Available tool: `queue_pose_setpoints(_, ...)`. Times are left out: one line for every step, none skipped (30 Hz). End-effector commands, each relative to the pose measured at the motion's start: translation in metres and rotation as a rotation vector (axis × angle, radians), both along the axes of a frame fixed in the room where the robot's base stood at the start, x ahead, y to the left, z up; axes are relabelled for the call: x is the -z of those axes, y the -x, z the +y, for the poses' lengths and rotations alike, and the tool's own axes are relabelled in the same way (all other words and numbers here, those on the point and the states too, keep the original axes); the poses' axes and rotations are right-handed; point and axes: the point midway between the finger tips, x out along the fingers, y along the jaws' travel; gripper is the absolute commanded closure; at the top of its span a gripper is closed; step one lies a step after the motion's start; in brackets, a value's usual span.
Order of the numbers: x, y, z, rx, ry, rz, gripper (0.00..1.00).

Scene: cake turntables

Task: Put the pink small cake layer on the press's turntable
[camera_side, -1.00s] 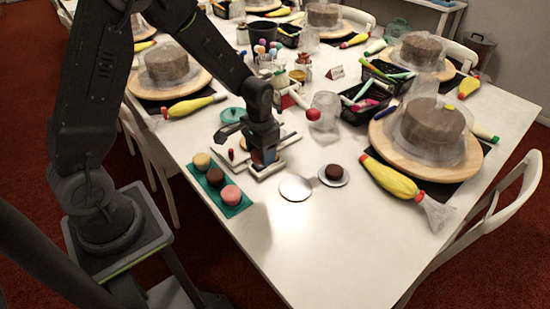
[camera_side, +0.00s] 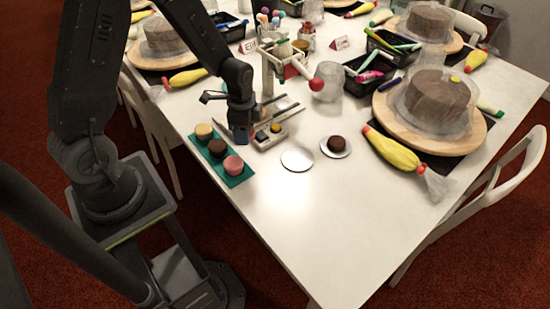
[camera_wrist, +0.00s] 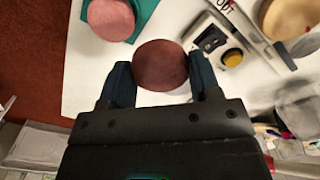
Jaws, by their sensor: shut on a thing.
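A pink small cake layer (camera_side: 233,166) sits at the near end of a teal tray (camera_side: 241,178), beside a brown layer (camera_side: 217,147) and a cream layer (camera_side: 204,132). The pink layer also shows in the wrist view (camera_wrist: 111,18). My gripper (camera_wrist: 161,82) is shut on a reddish-brown round layer (camera_wrist: 161,62), darker than the pink one. In the side view my gripper (camera_side: 241,138) hangs just right of the tray and hides this layer. The press (camera_side: 284,56) has a red-knobbed handle. A silver disc (camera_side: 283,103) by it may be its turntable.
A flat base with a yellow button (camera_side: 275,127) lies right of my gripper. The near tabletop is clear.

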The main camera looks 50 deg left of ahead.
Motion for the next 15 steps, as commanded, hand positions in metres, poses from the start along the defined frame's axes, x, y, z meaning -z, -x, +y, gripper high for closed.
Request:
queue_pose_setpoints(0.008, -0.005, -0.013, 0.008, 0.001, 0.002, 0.68)
queue_pose_setpoints(0.013, -0.008, -0.019, 0.007, 0.001, 0.004, 0.68)
queue_pose_setpoints(0.018, -0.012, -0.027, 0.006, 0.001, 0.002, 0.68)
queue_pose_setpoints(0.022, -0.014, -0.033, 0.007, 0.000, 0.003, 0.68)
queue_pose_setpoints(0.026, -0.017, -0.038, 0.005, 0.000, 0.001, 0.68)
queue_pose_setpoints(0.030, -0.021, -0.046, 0.005, 0.000, 0.001, 0.68)
queue_pose_setpoints(0.034, -0.023, -0.051, 0.004, 0.001, 0.002, 0.68)
queue_pose_setpoints(0.037, -0.025, -0.056, 0.004, 0.000, 0.001, 0.68)
queue_pose_setpoints(0.040, -0.028, -0.061, 0.003, 0.000, 0.001, 0.68)
queue_pose_setpoints(0.043, -0.029, -0.064, 0.002, 0.000, 0.001, 0.68)
queue_pose_setpoints(0.044, -0.031, -0.067, 0.001, 0.000, 0.000, 0.68)
queue_pose_setpoints(0.046, -0.033, -0.070, 0.000, 0.000, 0.000, 0.68)
queue_pose_setpoints(0.048, -0.033, -0.072, 0.000, 0.000, 0.000, 0.68)
queue_pose_setpoints(0.048, -0.034, -0.073, -0.001, 0.000, 0.000, 0.68)
queue_pose_setpoints(0.050, -0.034, -0.074, -0.002, 0.000, 0.000, 0.68)
